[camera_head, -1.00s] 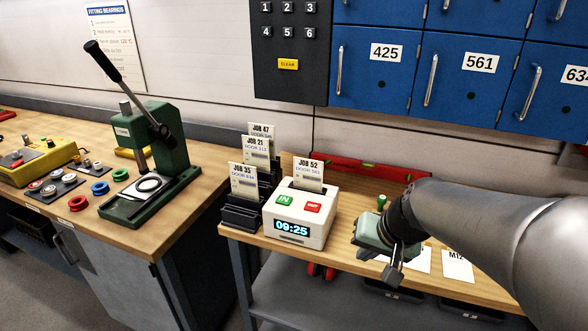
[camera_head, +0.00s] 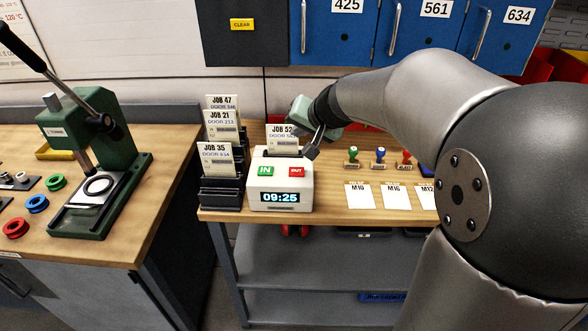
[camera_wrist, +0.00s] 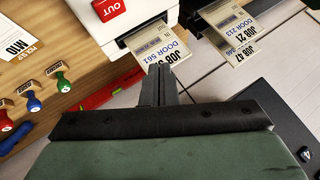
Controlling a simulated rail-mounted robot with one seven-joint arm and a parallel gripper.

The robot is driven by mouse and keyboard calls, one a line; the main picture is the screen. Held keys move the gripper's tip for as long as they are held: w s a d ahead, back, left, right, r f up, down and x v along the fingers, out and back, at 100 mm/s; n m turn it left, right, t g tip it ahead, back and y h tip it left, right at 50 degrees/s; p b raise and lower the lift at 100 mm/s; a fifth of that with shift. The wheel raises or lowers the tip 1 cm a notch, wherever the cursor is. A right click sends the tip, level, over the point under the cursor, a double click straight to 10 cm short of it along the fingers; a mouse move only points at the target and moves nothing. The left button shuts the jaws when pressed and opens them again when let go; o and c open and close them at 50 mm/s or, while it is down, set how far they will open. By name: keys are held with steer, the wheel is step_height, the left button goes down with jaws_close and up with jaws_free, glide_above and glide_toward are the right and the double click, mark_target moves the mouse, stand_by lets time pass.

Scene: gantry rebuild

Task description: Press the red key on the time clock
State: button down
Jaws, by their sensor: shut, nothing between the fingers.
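The white time clock (camera_head: 281,201) stands on the wooden bench, its display reading 09:25. On its sloped top are a green IN key (camera_head: 265,171) and the red OUT key (camera_head: 296,171). The JOB 52 card (camera_head: 281,133) stands upright in its back slot. My gripper (camera_head: 313,152) is shut and empty, above the back right of the clock, apart from the red key. In the wrist view the red key (camera_wrist: 110,8) is at the top edge, and the shut fingertips (camera_wrist: 159,72) are beside or over the JOB 52 card (camera_wrist: 157,46); contact cannot be told.
A black rack (camera_head: 222,190) with several job cards stands left of the clock. Stamps (camera_head: 378,158) and paper cards (camera_head: 360,195) lie to its right. A red level (camera_wrist: 100,97) lies behind. A green press (camera_head: 100,180) stands on the left bench.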

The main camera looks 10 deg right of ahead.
steer(key=b, duration=0.7)
glide_above(299, 173)
step_height(299, 173, down, 8)
steer(key=shift+r, duration=0.1)
steer(key=shift+f+b, duration=0.3)
steer(key=shift+f, duration=0.2)
steer(key=shift+f, duration=0.2)
stand_by(1.2)
steer(key=shift+f+b, duration=0.25)
steer(key=shift+b, duration=0.4)
steer(key=shift+f+b, duration=0.45)
steer(key=shift+b, duration=0.1)
stand_by(0.3)
steer(key=shift+r, duration=0.15)
steer(key=shift+r+p, duration=0.6)
steer(key=shift+r, duration=0.15)
